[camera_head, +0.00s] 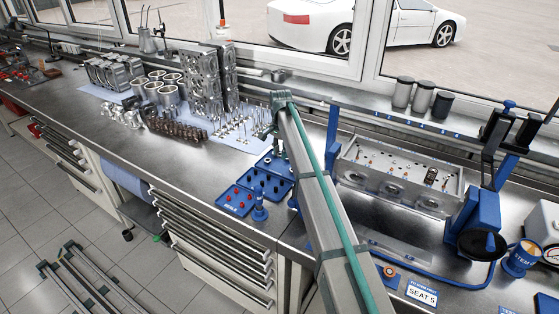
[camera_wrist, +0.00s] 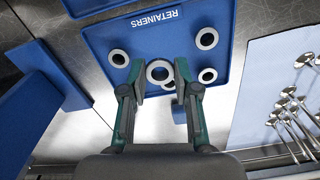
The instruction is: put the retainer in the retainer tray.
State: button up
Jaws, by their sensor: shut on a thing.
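The retainer tray (camera_wrist: 105,38), a blue tray marked RETAINERS, fills the upper middle of the wrist view. Several pale rings with dark centres, other retainers, lie on it, one (camera_wrist: 207,38) at the right and one (camera_wrist: 119,58) at the left. My gripper (camera_wrist: 159,84) is shut on a retainer (camera_wrist: 159,65), a ring between its fingertips over the near part of the tray. This ring looks a little larger than the others; its exact height above the tray is unclear. In the head view my arm partly hides the tray area, and the held retainer cannot be made out.
Two more blue trays, one with red pieces (camera_head: 226,207) and one with dark pieces (camera_head: 258,189), sit at the bench front. Valves (camera_wrist: 286,118) lie on a pale mat to the right in the wrist view. A cylinder head (camera_head: 385,164) stands right of my arm.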

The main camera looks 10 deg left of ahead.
aim_at(280, 168)
jog(key=shift+f+p, duration=0.65)
jog(key=shift+f, duration=1.9)
jog(key=shift+f, duration=0.15)
jog(key=o, duration=0.9)
notch_tip(280, 168, up, 12)
jog(key=b, duration=0.3)
jog(key=shift+r, duration=0.2)
